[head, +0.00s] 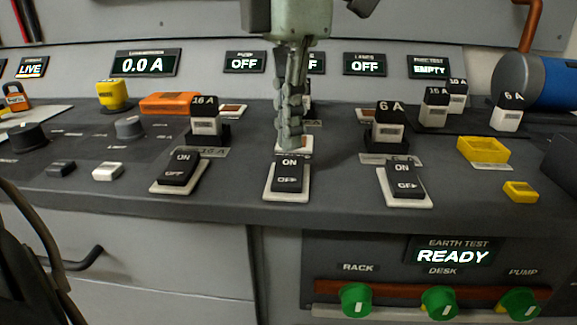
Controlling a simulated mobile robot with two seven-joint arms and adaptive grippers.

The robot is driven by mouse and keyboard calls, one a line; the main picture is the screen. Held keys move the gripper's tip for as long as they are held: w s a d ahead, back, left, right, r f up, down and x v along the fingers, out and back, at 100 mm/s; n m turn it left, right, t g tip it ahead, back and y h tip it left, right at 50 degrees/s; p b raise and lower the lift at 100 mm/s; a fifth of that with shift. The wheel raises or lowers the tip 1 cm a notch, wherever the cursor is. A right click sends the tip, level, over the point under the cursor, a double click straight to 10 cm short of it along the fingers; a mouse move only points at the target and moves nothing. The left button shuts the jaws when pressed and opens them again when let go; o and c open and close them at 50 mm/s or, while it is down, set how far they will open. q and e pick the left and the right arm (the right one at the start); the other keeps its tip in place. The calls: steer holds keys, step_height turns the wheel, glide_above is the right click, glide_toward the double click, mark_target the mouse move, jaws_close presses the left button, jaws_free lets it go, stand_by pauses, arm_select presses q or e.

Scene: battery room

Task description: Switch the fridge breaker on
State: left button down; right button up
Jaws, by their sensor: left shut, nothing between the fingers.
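Three black rocker breakers marked ON and OFF stand in white frames along the panel's front: a left one (178,170), a middle one (288,177) and a right one (405,181). I cannot read a fridge label on any of them. My left gripper (290,143) points down, shut and empty, just behind the middle breaker. It hides the slot there and most of the middle display (317,63), whose label I cannot read. The left display (245,62) and the lamps display (365,64) read OFF.
A 16 A fuse (204,118) and a 6 A fuse (389,123) stand upright behind the left and right breakers. Loose fuses (508,111) and yellow blocks (483,150) sit at right. A black knob (22,137) is at left. Green knobs (440,302) are below.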

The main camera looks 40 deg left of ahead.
mark_target(289, 161)
arm_select(q)
steer(key=shift+f+b, duration=0.9)
steer(key=shift+f, duration=0.25)
stand_by(0.7)
steer(key=shift+r+p, duration=2.85)
steer(key=shift+r, duration=0.75)
